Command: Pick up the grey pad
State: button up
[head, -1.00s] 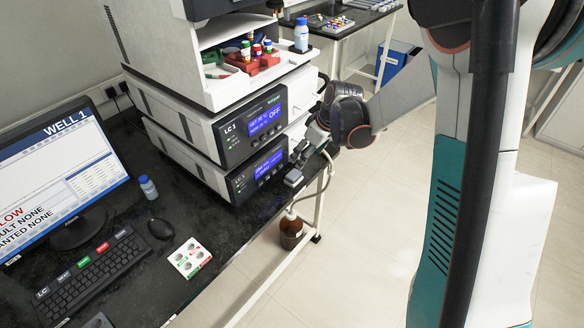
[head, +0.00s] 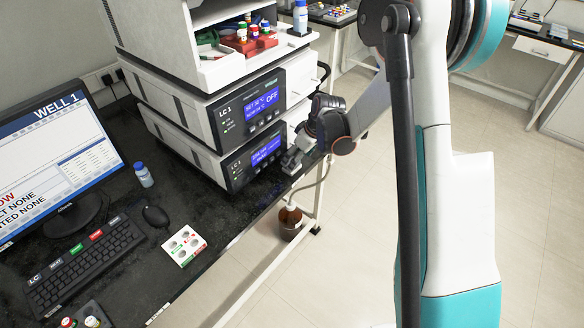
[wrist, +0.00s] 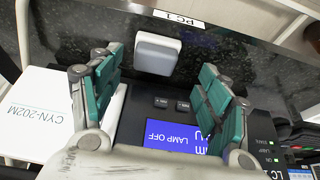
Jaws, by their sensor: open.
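The grey pad (wrist: 157,53) is a small pale square block with rounded edges on the black bench top in the wrist view. My gripper (wrist: 160,64) is open, with one green-padded finger to the left of the pad and one to the right. The pad lies at and a little beyond the fingertips, with visible gaps on both sides. In the head view my gripper (head: 297,157) is low by the front of the lower LC unit, near the bench edge. The pad is hard to separate from the gripper there.
The LC 1 units (head: 248,110) stand close beside my gripper. A monitor (head: 60,150), keyboard (head: 85,262), mouse (head: 156,216), blue-capped bottle (head: 144,174) and white four-well tray (head: 184,245) are on the bench. A brown bottle (head: 290,222) hangs low beyond the bench edge.

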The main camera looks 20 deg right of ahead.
jog(key=x, duration=0.1)
jog(key=b+x, duration=0.1)
jog(key=x, duration=0.1)
jog(key=d+b+x, duration=0.1)
jog(key=shift+a+f, duration=0.15)
jog(key=shift+f, duration=0.2)
jog(key=c, duration=1)
jog(key=shift+r, duration=0.1)
jog(key=shift+c, duration=0.2)
notch_tip(320, 180, up, 20)
jog(key=p, duration=0.6)
jog(key=shift+p, duration=0.4)
